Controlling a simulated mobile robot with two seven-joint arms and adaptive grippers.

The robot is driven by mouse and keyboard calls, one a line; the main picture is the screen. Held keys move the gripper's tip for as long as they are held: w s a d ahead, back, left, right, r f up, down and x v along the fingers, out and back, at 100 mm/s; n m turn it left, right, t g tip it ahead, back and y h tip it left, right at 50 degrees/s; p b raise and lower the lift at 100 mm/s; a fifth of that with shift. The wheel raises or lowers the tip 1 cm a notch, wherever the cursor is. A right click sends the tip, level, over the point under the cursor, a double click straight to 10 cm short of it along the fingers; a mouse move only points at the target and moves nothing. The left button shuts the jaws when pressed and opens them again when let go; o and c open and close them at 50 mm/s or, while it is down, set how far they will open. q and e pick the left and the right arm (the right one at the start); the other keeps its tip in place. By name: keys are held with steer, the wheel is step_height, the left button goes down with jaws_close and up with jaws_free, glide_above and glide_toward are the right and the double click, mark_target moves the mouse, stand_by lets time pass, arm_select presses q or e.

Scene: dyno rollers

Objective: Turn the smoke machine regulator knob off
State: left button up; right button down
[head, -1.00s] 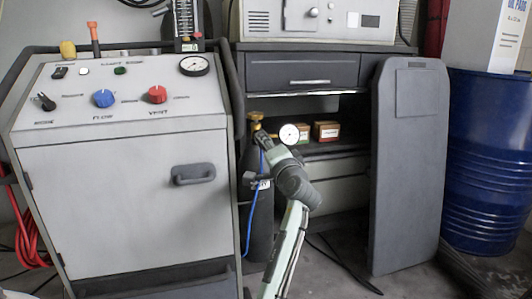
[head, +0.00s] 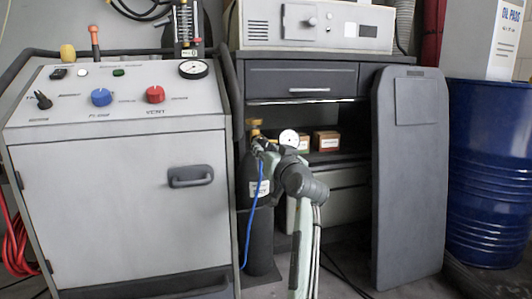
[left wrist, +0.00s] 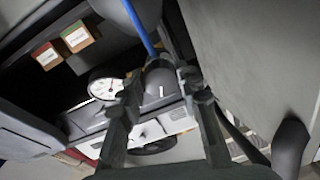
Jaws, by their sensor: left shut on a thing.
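The smoke machine (head: 118,215) is a grey cabinet on the left in the head view. A dark gas cylinder (head: 260,225) stands beside it, with a brass valve (head: 255,128), a white round gauge (head: 289,138) and a blue hose. My left gripper (head: 263,146) is at the regulator, just below the valve. In the left wrist view, its fingers (left wrist: 160,95) are on either side of a dark rounded part that I take to be the regulator knob (left wrist: 158,78). The gauge (left wrist: 105,88) is just left of them. The knob is hidden in the head view. My right gripper is not in view.
Blue and red knobs sit on the smoke machine's panel. A dark workbench (head: 300,77) stands behind the cylinder, with small boxes (head: 326,141) on its shelf. A grey upright board (head: 408,190) and a blue drum (head: 488,170) are on the right.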

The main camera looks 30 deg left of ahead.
arm_select(q)
steer(key=n, duration=0.4)
steer(key=shift+n, duration=0.3)
stand_by(0.4)
steer(key=o, duration=1.2)
steer(key=shift+c, duration=0.2)
steer(key=v, duration=1.2)
steer(key=shift+r, duration=0.2)
